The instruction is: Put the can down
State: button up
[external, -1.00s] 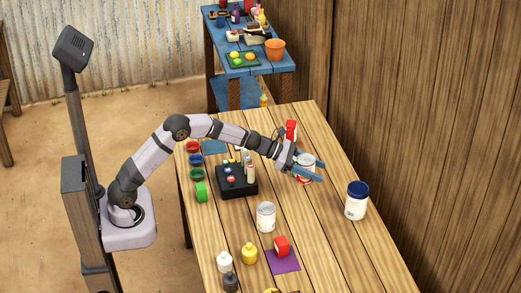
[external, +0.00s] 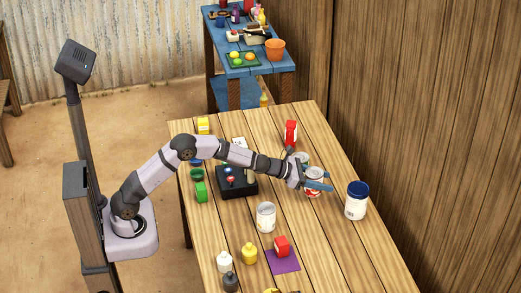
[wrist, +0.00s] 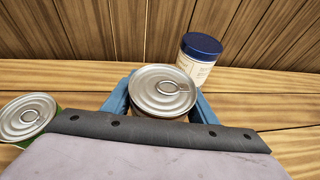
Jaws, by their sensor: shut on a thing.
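My gripper (external: 317,180) is shut on a can (external: 314,172) near the right side of the table. The can has a silver pull-ring lid and a white and red label. It is upright, between the blue fingers in the wrist view (wrist: 160,82). The gripper body hides its lower part there, and I cannot tell whether its base touches the table. A second can (external: 303,157) stands just behind it, partly hidden. It also shows in the wrist view (wrist: 27,117), at the left, apart from the held can.
A blue-lidded white jar (external: 356,203) stands to the right, close beyond the held can in the wrist view (wrist: 198,62). A red bottle (external: 290,133) stands behind. A white can (external: 266,217) and a black box (external: 237,183) are to the left. Bare planks lie in front.

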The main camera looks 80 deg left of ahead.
jog(key=shift+f, duration=2.55)
jog(key=shift+f, duration=0.1)
jog(key=o, duration=1.3)
jog(key=shift+f+b, duration=0.1)
jog(key=shift+b, duration=0.2)
jog(key=b+v, duration=0.2)
jog(key=v, duration=1)
jog(key=shift+s, duration=0.1)
